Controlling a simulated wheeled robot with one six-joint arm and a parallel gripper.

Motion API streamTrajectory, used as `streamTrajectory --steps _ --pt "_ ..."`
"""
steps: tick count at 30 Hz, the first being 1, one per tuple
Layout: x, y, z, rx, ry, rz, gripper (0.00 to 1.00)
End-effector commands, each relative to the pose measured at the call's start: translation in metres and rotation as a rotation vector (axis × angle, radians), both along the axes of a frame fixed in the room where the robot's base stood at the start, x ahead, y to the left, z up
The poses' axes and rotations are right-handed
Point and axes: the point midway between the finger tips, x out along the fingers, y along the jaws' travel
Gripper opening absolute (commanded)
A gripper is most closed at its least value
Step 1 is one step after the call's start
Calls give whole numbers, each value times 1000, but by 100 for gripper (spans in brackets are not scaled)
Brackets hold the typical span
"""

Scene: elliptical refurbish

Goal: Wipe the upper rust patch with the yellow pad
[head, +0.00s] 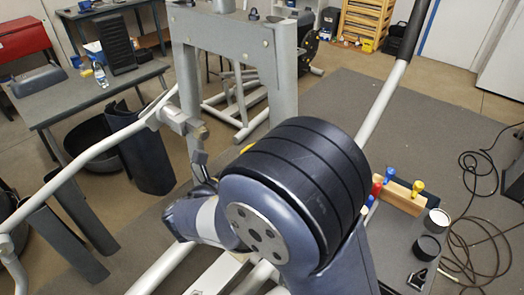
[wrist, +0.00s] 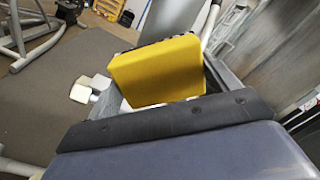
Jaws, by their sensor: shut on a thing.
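The yellow pad (wrist: 155,68) is a thick block with a dark back edge, in the upper middle of the wrist view. My gripper (wrist: 160,98) is shut on it, and the pad sits tilted beyond the dark gripper body. In the head view my large arm joint covers the middle, and I cannot make out my gripper there. The grey machine frame (head: 222,35) stands upright behind my arm. I cannot pick out the upper rust patch in either view. A worn grey surface (wrist: 265,40) lies right of the pad in the wrist view, and it looks apart from the pad.
A long grey handlebar (head: 385,100) with a black grip rises at the right. A low dark bench (head: 400,240) holds colored-handled tools (head: 390,178) and cans. A black cable (head: 480,205) lies on the floor. A table (head: 100,90) stands at the left.

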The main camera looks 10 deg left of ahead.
Motion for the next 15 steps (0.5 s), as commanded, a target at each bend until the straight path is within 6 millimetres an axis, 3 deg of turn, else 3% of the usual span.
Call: streamTrajectory --steps 15 --pt "-10 7 1 0 1 2 65"
